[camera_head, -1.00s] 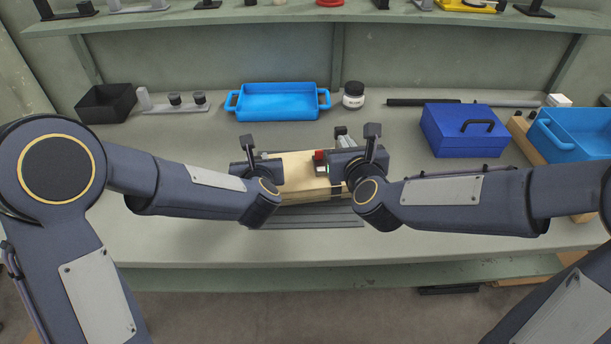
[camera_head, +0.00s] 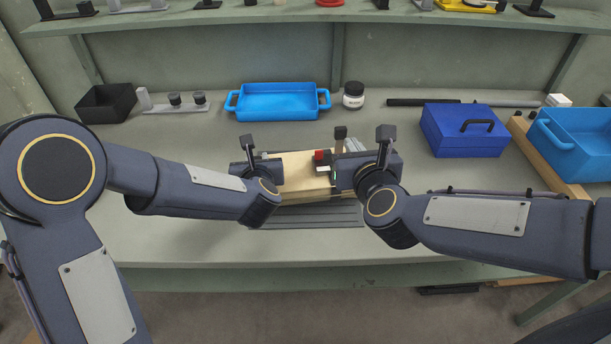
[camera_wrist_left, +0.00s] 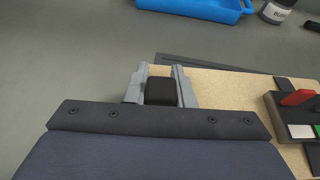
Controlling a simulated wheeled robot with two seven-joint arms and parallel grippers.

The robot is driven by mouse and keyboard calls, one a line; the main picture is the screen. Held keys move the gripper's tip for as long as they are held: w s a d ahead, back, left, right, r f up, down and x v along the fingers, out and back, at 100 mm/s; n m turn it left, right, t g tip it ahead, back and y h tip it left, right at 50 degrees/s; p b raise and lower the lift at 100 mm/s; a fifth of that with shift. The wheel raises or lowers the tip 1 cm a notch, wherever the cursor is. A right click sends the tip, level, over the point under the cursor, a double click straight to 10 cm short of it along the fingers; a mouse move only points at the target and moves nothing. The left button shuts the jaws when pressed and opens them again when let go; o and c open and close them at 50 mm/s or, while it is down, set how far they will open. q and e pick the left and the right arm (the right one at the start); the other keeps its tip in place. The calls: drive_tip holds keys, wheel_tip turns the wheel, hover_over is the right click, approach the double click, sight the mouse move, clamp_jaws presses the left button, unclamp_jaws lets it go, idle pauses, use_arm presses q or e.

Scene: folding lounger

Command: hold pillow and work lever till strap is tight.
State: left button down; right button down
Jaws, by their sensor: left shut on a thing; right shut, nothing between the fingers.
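A pale wooden board (camera_head: 297,166) lies mid-bench, carrying a dark fixture with a red part (camera_head: 320,155); the red part also shows in the left wrist view (camera_wrist_left: 297,97). A brown post with a dark top (camera_head: 340,140), apparently the lever, stands upright behind the fixture. My left gripper (camera_wrist_left: 160,78) is shut on a black block (camera_wrist_left: 160,92), apparently the pillow, at the board's left end. My right gripper (camera_head: 352,146) is shut and empty, just right of the post; its body hides the board's right end. I cannot make out the strap.
A blue tray (camera_head: 277,103) and a white-labelled jar (camera_head: 353,95) stand behind the board. A blue toolbox (camera_head: 463,131) and another blue tray (camera_head: 575,140) are at right. A black bin (camera_head: 106,103) is at back left. Bench to the board's left is clear.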

use_arm(q)
drive_tip(key=shift+s+f, duration=0.1)
drive_tip(key=shift+f, duration=0.25)
drive_tip(key=c, duration=1.3)
unclamp_jaws()
drive_tip(key=shift+r, duration=0.1)
drive_tip(key=shift+o, duration=0.7)
drive_tip(key=shift+r, duration=0.1)
drive_tip(key=shift+v, duration=4.4)
